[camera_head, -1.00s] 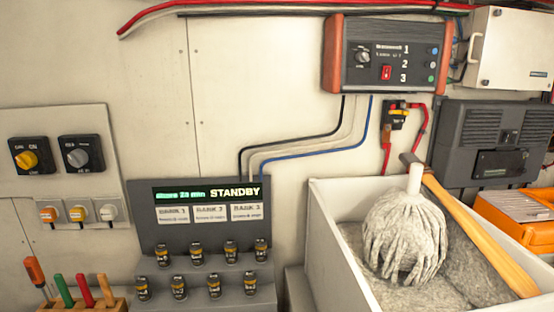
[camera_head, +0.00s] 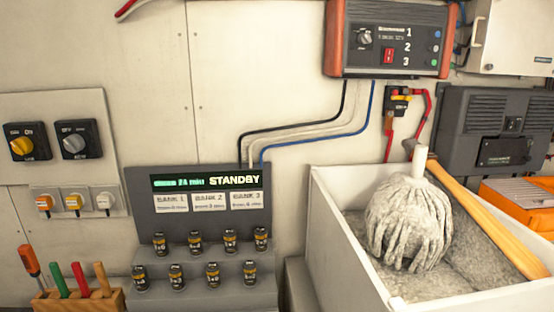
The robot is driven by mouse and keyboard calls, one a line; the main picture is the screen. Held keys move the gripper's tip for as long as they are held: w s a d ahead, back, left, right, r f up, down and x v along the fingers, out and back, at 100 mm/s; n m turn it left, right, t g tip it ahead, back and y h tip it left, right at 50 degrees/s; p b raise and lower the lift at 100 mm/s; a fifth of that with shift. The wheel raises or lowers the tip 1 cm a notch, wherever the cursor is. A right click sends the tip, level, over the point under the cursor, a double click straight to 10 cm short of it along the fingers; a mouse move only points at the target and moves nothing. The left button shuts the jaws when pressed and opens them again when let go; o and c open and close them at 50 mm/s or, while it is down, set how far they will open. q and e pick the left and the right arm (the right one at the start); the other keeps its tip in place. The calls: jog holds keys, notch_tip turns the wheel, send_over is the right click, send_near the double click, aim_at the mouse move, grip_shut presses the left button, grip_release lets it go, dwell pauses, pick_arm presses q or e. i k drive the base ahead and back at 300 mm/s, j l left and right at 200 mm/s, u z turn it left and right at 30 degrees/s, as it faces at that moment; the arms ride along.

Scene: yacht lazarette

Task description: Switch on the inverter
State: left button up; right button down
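A dark box with orange-red end caps (camera_head: 392,66) is mounted high on the wall. A grey unit with vents (camera_head: 492,125) hangs on the right. No label I can read says which one is the inverter. A sloped grey panel (camera_head: 150,215) has a green display reading STANDBY (camera_head: 234,181) above cards for Bank 1, 2 and 3. Neither of my grippers is in view.
Two rotary switches, yellow (camera_head: 22,146) and grey (camera_head: 74,143), are on the left wall panel. Several small dark cylinders (camera_head: 177,277) stand on steps below the display. A white bin (camera_head: 345,255) with a mop (camera_head: 407,222) and a wooden-handled tool (camera_head: 490,220) occupies the lower right.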

aim_at(511, 122)
jog(key=z, duration=1.3)
